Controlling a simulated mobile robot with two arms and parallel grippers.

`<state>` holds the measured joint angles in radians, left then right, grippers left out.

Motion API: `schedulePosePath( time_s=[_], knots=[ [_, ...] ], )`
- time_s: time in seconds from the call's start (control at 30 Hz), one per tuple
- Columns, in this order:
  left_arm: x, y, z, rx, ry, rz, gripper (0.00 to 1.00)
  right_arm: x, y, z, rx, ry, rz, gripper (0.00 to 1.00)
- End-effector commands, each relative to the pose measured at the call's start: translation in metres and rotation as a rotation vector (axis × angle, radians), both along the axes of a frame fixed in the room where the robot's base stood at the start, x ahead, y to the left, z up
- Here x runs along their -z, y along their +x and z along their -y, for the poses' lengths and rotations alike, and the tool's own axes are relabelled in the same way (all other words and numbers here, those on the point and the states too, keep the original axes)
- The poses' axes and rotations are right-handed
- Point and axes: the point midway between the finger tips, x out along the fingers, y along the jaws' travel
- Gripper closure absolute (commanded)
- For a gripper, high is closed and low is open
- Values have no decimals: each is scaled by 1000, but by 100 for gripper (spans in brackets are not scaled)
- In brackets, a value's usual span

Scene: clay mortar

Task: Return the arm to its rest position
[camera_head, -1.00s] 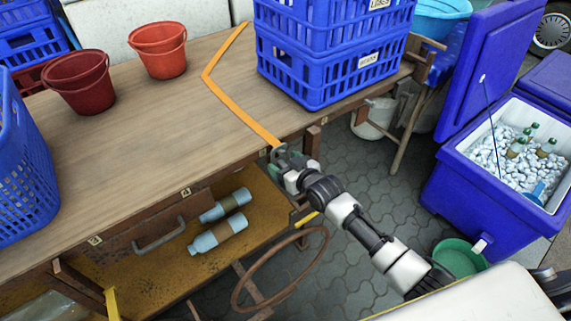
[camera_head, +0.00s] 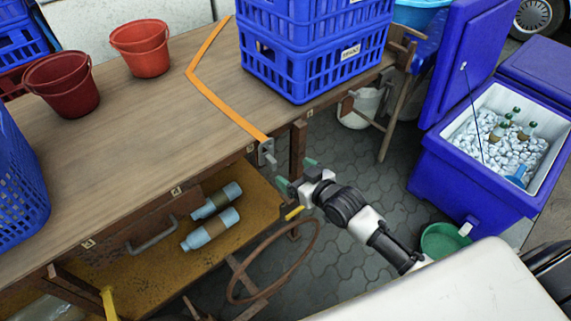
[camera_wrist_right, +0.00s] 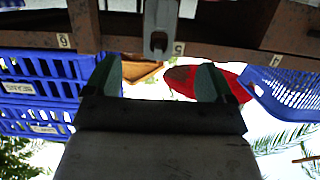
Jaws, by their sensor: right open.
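My right arm (camera_head: 345,208) comes in from the lower right of the head view. Its gripper (camera_head: 296,173) is off the front edge of the wooden table, a little below and to the right of a metal fitting (camera_head: 267,152) on that edge. In the right wrist view the two green-grey fingers (camera_wrist_right: 158,78) stand wide apart with nothing between them. The fitting (camera_wrist_right: 159,38) hangs beyond them in that view. My left arm and gripper are not in view.
The wooden table (camera_head: 130,135) carries red buckets (camera_head: 140,48), blue crates (camera_head: 315,70) and an orange strip (camera_head: 222,100). Bottles (camera_head: 210,229) lie on the shelf below. A rusty ring (camera_head: 275,262) is under my gripper. A blue cooler (camera_head: 450,180) stands right.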

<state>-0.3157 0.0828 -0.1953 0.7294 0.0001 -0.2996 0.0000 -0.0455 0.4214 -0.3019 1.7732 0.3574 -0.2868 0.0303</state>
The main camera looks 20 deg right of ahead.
Motion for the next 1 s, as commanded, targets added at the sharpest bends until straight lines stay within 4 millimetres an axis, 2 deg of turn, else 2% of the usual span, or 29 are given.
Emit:
schedulePosePath(
  time_s=[0.23, 0.37, 0.47, 0.6, 0.8, 1.0],
  knots=[
    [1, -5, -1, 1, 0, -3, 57, -3, -9, 3, 0, -1, 1, 16],
    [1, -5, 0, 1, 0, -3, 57, 0, -17, -2, -1, -9, -33, 16],
    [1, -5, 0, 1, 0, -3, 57, 9, -42, -13, -3, -38, -132, 16],
    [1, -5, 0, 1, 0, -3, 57, 19, -99, -22, 19, -114, -353, 16],
    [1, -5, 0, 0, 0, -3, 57, 20, -162, -16, 70, -194, -592, 16],
    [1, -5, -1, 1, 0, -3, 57, 14, -210, -7, 119, -242, -764, 16]
  ],
)
